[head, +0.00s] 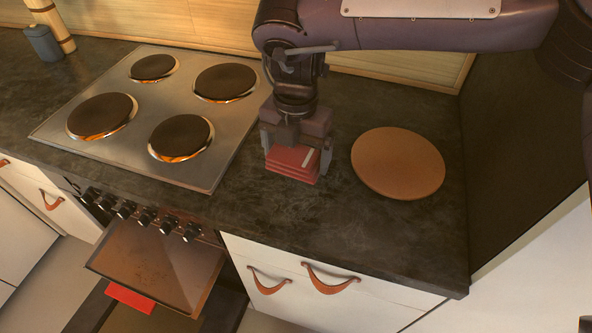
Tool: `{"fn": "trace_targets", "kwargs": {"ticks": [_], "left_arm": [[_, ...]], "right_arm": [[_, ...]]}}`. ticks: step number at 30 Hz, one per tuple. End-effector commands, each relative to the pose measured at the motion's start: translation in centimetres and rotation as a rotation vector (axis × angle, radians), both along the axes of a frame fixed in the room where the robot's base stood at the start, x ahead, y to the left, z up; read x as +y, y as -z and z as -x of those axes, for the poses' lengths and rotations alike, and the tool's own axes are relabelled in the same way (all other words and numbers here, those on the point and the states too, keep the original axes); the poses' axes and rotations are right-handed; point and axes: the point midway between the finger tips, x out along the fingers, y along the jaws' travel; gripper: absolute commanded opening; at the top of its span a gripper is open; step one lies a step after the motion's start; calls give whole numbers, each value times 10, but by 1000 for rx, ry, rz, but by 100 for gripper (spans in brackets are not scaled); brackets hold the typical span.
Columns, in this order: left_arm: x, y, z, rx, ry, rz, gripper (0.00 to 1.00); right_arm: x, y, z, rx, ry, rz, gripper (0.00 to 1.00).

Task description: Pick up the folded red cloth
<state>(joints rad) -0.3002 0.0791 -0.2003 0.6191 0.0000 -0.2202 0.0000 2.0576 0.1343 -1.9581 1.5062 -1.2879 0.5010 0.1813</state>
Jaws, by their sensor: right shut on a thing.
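My right gripper (296,158) points down from above and is shut on the cloth, with a finger on each side. I cannot tell whether the cloth is touching the counter or just above it. The gripper body hides the top of the cloth. My left gripper is not in view.
A steel hob (150,122) with dark plates glowing underneath lies left. A round tan board (398,163) lies right. Drawers with leather pulls (331,280) line the front. Dark counter (370,235) in front is clear.

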Motion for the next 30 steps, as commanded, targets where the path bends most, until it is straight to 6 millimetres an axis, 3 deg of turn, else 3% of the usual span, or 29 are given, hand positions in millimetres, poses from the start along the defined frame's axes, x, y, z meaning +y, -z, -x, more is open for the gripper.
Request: {"fn": "trace_targets", "kwargs": {"ticks": [6,13,19,30], "left_arm": [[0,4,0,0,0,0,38],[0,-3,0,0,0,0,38],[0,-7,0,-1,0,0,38],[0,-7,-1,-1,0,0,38]], "right_arm": [[1,-62,-1,-5,2,-2,68],[0,-109,0,-5,0,0,68],[0,-127,0,-2,-1,1,68],[0,-130,0,0,0,-1,68]]}}
